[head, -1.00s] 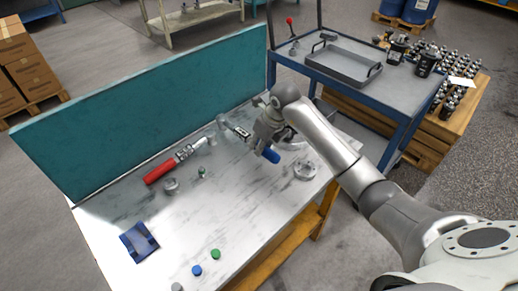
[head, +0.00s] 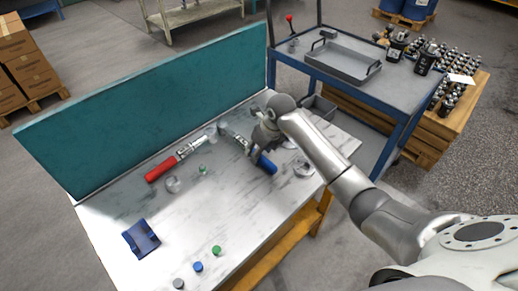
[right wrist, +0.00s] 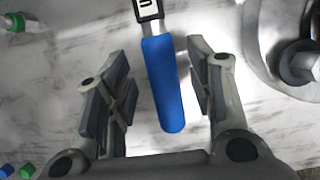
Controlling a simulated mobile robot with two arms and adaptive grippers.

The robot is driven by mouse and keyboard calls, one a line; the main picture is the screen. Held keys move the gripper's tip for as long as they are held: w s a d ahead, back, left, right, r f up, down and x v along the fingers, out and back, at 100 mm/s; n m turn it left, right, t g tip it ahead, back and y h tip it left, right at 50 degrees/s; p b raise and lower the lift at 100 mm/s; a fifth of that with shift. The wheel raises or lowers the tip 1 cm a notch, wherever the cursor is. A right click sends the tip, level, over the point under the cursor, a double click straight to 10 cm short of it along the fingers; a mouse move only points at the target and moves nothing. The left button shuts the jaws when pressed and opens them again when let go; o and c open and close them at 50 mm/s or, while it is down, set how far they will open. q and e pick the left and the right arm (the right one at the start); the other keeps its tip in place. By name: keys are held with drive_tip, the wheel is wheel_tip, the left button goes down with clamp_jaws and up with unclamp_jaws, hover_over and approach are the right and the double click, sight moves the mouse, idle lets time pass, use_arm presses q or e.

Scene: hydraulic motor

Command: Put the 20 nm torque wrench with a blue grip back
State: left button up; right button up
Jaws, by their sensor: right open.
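The torque wrench with a blue grip (head: 266,165) lies on the workbench in the head view, its metal head pointing up and left. Its blue grip (right wrist: 165,90) stands between my right gripper's fingers in the right wrist view, with gaps on both sides. My right gripper (right wrist: 155,95) is open and holds nothing; in the head view it (head: 256,150) is right by the blue grip and hides part of the wrench. A wrench with a red grip (head: 161,169) lies to the left on the bench. My left gripper is not in view.
A teal panel (head: 140,105) runs along the bench's back edge. Round metal parts (head: 303,171) lie near the wrenches. A blue cradle (head: 141,238) and small coloured caps (head: 217,250) sit at the front left. A blue cart (head: 385,95) with a grey tray stands behind right.

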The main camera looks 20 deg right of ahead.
drive_tip(key=shift+r, duration=0.1)
drive_tip(key=b+v, duration=0.1)
drive_tip(key=v, duration=1.1)
